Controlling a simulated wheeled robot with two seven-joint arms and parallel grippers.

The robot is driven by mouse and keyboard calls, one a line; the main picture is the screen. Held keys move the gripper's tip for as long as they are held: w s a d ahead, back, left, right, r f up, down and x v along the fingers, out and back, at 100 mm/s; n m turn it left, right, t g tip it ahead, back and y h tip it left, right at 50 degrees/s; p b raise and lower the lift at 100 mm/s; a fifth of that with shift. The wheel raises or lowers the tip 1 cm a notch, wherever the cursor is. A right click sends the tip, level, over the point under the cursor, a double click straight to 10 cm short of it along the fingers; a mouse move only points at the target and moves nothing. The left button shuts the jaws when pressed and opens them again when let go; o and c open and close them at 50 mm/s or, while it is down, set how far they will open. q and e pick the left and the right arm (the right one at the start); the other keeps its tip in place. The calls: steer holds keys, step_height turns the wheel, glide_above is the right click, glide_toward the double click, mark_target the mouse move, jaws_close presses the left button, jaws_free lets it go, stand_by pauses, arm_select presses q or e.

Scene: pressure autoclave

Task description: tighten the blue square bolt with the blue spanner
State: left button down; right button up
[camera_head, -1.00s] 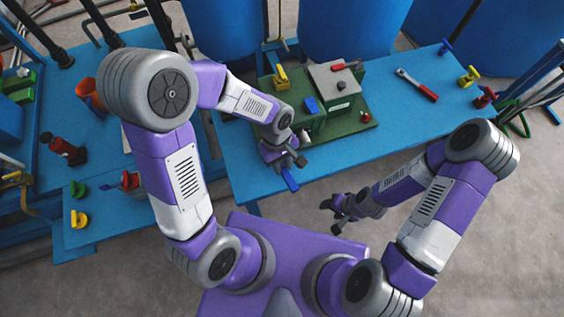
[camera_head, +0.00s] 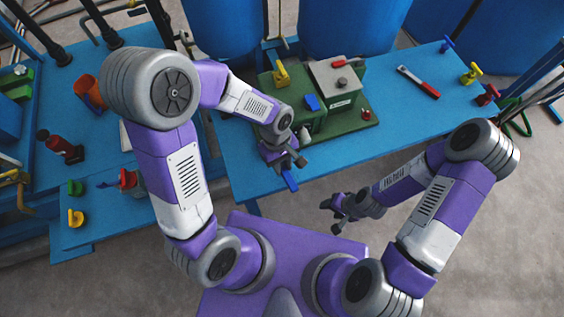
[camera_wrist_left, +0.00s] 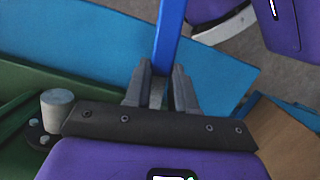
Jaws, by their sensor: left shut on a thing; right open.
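My left gripper (camera_head: 292,163) is shut on the blue spanner (camera_head: 290,181) near the front edge of the table, in front of the green machine (camera_head: 345,127). In the left wrist view the spanner's blue shaft (camera_wrist_left: 168,38) stands out from between the two grey fingers (camera_wrist_left: 160,88); its far end is out of frame. A blue square piece (camera_head: 312,103) sits on the machine; I cannot tell whether it is the bolt. The spanner's working end is not clear. My right gripper (camera_head: 338,213) is open and empty, off the table's front edge.
A red-handled tool (camera_head: 418,82) lies on the blue table (camera_head: 408,108) to the right. Yellow (camera_head: 470,74) and red (camera_head: 488,94) pieces stand at its right end. A yellow handle (camera_head: 280,73) rises at the machine's back left. The table right of the machine is mostly clear.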

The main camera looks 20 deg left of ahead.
arm_select(q)
steer(key=shift+f, duration=0.4)
steer(key=c, duration=0.8)
jaws_free()
steer(key=shift+c, duration=0.2)
steer(key=p+v, duration=0.2)
steer(key=v, duration=0.5)
steer(key=shift+r+p, duration=0.35)
steer(key=shift+p, duration=0.05)
